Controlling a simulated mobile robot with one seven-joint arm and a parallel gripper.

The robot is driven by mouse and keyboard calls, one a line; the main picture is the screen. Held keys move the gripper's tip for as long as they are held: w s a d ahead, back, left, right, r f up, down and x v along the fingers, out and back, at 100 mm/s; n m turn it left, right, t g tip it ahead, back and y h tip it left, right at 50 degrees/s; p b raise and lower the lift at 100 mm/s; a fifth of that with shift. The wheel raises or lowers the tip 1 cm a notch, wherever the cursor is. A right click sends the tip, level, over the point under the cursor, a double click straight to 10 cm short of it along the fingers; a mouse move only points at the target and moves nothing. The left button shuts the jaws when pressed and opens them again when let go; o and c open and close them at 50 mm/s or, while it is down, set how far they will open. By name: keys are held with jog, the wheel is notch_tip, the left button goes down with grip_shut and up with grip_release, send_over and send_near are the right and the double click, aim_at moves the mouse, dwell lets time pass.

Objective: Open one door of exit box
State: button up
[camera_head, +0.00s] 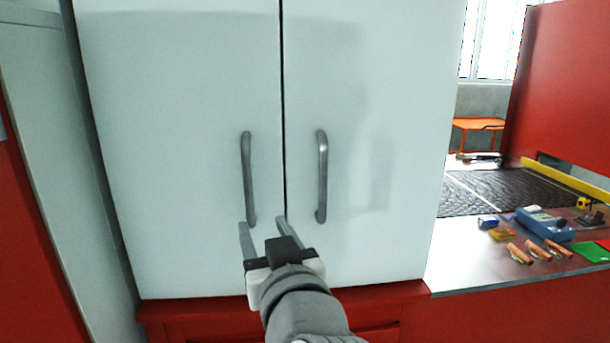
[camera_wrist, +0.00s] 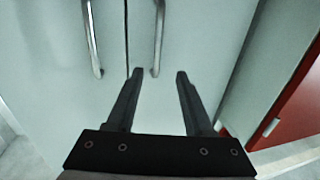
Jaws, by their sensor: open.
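The exit box is a tall pale cabinet with two doors, a left door (camera_head: 180,170) and a right door (camera_head: 380,150), both shut with a thin dark seam between them. Each door has an upright grey bar handle beside the seam: a left handle (camera_head: 248,178) and a right handle (camera_head: 321,175). My gripper (camera_head: 262,222) is open and empty, its fingertips by the lower end of the left handle in the head view. In the wrist view, one handle (camera_wrist: 158,38) ends just beyond the gap between the fingers (camera_wrist: 159,73). I cannot tell contact; neither handle is visibly gripped.
A red base (camera_head: 210,322) lies under the doors. At right, a metal counter (camera_head: 470,270) holds a blue device (camera_head: 545,224), several copper-coloured pieces (camera_head: 537,251) and a green card (camera_head: 592,251). A dark mesh belt (camera_head: 510,190) lies behind. A pale panel (camera_head: 50,130) stands close at left.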

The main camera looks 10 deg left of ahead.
aim_at(249, 184)
jog(key=p+x, duration=0.3)
jog(key=x, duration=0.6)
jog(key=p+x, duration=0.3)
jog(key=x, duration=0.6)
jog(key=shift+w+d+r, duration=0.1)
jog(key=shift+d+r, duration=0.05)
jog(key=shift+r, duration=0.1)
grip_shut()
dwell(1.2)
